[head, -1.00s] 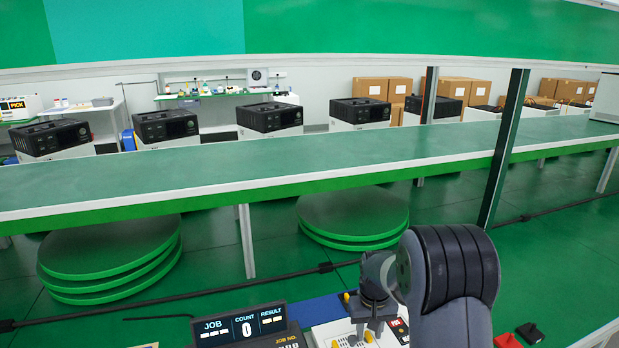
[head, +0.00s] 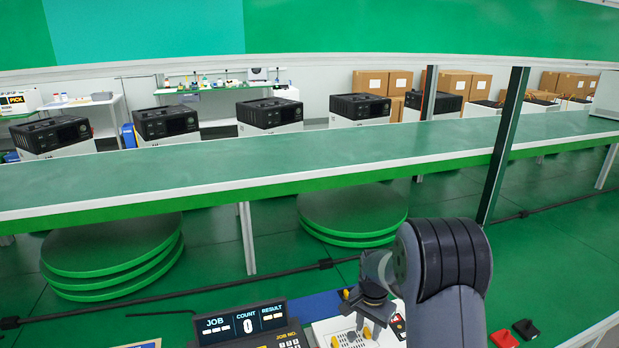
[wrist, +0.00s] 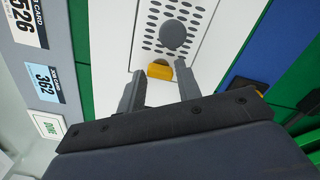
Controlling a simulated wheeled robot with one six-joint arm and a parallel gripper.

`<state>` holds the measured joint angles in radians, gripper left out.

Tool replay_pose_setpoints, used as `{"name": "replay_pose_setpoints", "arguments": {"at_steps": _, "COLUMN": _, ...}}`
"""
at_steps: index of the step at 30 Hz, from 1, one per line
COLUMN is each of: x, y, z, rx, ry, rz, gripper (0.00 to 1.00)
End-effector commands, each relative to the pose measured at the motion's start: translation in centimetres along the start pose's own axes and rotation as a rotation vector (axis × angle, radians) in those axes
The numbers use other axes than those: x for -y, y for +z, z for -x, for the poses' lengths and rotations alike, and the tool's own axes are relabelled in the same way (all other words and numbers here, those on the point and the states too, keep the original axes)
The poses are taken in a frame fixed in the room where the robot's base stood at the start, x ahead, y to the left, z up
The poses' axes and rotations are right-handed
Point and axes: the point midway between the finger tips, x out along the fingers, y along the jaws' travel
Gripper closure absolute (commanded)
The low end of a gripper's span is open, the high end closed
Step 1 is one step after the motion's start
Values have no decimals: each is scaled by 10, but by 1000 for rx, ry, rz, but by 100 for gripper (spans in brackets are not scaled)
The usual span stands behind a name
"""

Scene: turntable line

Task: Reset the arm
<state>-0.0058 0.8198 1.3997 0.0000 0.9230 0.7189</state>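My gripper (head: 362,330) hangs low over a white perforated panel (head: 326,335) at the bottom of the head view. In the wrist view my gripper (wrist: 159,84) has its two grey fingers spread apart, with nothing held between them. A yellow piece (wrist: 159,71) on the panel shows just beyond the fingertips, and a round grey knob (wrist: 173,37) shows farther up. I cannot tell whether the fingers touch the panel. My grey arm fills the lower right of the head view and hides part of what lies behind it.
A job display (head: 240,322) stands left of the panel. Job cards (wrist: 42,77) lie left in the wrist view. A long green-topped bench (head: 250,170) crosses behind, with a dark post (head: 503,145). Red (head: 504,339) and black (head: 527,330) pieces lie at right.

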Motion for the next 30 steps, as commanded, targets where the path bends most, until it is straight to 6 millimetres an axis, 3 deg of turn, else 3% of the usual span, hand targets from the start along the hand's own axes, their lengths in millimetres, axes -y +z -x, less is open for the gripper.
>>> {"name": "replay_pose_setpoints", "arguments": {"at_steps": 20, "x": 0, "y": 0, "z": 2, "rx": 0, "ry": -1, "rz": -521, "gripper": 67}}
{"name": "replay_pose_setpoints", "arguments": {"at_steps": 30, "x": 0, "y": 0, "z": 21, "rx": 0, "ry": 0, "rz": -528, "gripper": 67}}
